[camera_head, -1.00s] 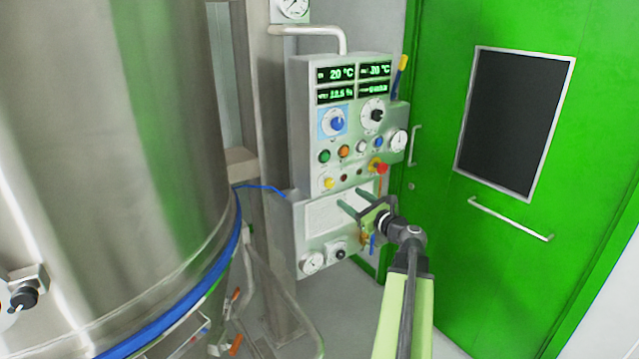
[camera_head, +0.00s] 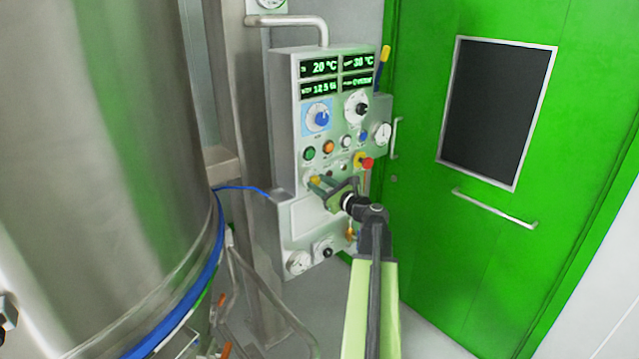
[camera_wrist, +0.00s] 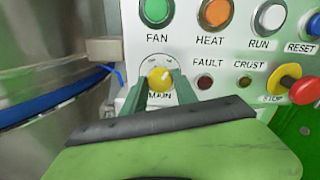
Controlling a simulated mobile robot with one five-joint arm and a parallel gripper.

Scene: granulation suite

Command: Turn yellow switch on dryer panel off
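The yellow switch (camera_wrist: 160,77) is a round knob on the dryer panel, above the word MAIN. Its pale handle mark seems to tilt to the upper right, and the small labels above it are unreadable. My gripper (camera_wrist: 160,83) is open, with one green finger at each side of the knob. I cannot tell whether the fingers touch it. In the head view, the gripper (camera_head: 318,183) reaches the lower left of the dryer panel (camera_head: 283,120), and its fingers partly cover the switch.
The green FAN button (camera_wrist: 156,10) and orange HEAT button (camera_wrist: 216,11) are above the switch. The FAULT lamp (camera_wrist: 205,82) is close at the right, and the red STOP button (camera_wrist: 305,90) sticks out farther right. A steel vessel (camera_head: 100,150) stands left.

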